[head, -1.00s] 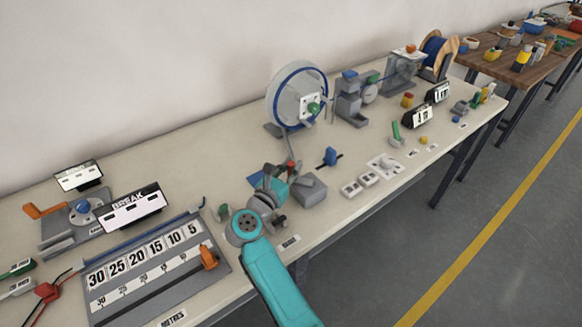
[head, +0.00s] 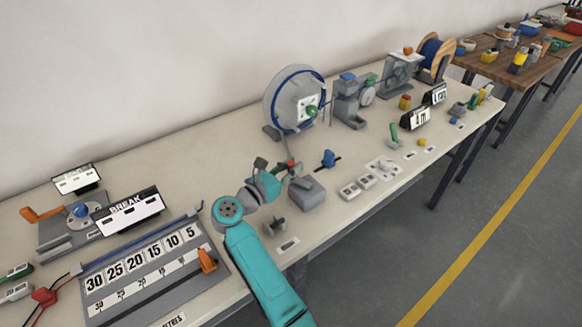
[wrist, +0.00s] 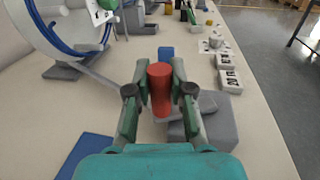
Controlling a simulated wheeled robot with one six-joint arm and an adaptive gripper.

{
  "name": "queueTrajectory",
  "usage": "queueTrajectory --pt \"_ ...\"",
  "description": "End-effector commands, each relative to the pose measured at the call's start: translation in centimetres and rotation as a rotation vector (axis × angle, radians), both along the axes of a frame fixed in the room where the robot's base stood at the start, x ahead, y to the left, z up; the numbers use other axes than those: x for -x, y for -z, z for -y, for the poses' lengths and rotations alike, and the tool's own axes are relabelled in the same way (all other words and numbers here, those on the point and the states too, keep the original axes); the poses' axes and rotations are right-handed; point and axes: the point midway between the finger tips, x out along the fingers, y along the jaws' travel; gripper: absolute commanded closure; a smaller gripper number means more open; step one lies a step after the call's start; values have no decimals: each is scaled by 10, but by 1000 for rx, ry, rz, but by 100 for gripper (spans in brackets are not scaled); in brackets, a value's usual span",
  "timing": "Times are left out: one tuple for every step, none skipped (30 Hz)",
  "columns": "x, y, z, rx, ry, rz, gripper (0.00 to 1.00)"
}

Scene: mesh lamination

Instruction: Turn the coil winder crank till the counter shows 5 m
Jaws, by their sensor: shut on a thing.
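The coil winder (head: 295,98) is a grey disc with a blue ring and a green hub, standing at the back middle of the bench. Its thin crank arm runs down to a red handle (wrist: 160,88). My gripper (wrist: 159,84) is shut around the red handle, one finger on each side, low in front of the disc. In the head view my arm and fingers hide most of the handle. The counter (head: 415,118) is a black-framed display to the right and seems to read 4 m. A second small display (head: 435,94) behind it is too small to read surely.
A grey block (head: 306,192) sits right beside my gripper. A metre scale board (head: 150,270) and a BREAK sign (head: 130,210) stand left. Bare bench lies left of the winder.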

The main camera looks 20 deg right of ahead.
Motion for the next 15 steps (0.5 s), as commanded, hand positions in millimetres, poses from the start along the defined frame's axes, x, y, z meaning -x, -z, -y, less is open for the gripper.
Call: queueTrajectory --pt "0 1 0 0 0 -1 71" --pt "0 1 0 0 0 -1 64" --pt "0 1 0 0 0 -1 54" --pt "0 0 0 0 0 -1 52" --pt "0 0 0 0 0 -1 52" --pt "0 0 0 0 -1 -1 52" --pt "0 0 0 0 -1 0 52" --pt "0 0 0 0 -1 0 52" --pt "0 0 0 0 -1 0 52" --pt "0 0 0 0 -1 0 52" --pt "0 0 0 0 -1 0 52" --pt "0 0 0 0 -1 0 52" --pt "0 -1 0 0 -1 0 52" --pt "0 -2 0 0 -1 1 52" --pt "0 -5 0 -1 -1 2 52"
